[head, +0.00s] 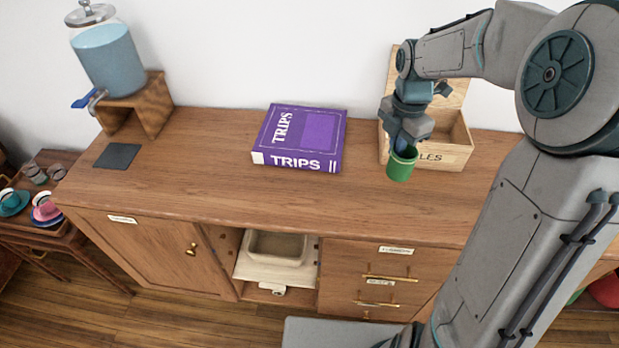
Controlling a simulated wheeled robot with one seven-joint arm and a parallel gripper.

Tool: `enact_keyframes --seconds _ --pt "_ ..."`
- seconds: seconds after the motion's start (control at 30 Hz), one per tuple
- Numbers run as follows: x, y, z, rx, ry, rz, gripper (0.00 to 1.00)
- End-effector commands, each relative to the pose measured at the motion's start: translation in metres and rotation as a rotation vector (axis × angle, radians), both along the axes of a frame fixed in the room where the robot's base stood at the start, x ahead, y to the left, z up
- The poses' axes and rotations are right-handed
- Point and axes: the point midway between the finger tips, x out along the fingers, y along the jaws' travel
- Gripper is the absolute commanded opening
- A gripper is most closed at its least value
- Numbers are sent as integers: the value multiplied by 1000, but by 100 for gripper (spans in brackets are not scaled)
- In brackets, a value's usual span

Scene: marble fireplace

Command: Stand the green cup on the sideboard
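The green cup (401,168) is upright at the right part of the sideboard (216,172), in front of a wooden box. My gripper (403,148) points down at the cup's mouth, and its fingertips overlap the rim. The fingertips are small and partly hidden by the cup, so I cannot tell whether they are closed on its wall. I cannot tell whether the cup's base touches the sideboard top or hangs just above it.
The open wooden box (453,140) stands close behind the cup. A purple book (300,138) lies mid-sideboard. A drink dispenser (107,55) on a wooden stand (150,105) and a dark mat (117,156) are at left. The front centre of the top is clear.

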Motion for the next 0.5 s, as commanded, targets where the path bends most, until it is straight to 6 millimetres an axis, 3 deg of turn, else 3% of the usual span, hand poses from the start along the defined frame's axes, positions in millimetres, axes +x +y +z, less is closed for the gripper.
enact_keyframes --seconds 0.1,0.27,0.5 --pt "-13 5 -7 -2 1 78 0" --pt "-16 22 -17 -3 3 128 0" --pt "-7 82 -49 -2 5 146 0"
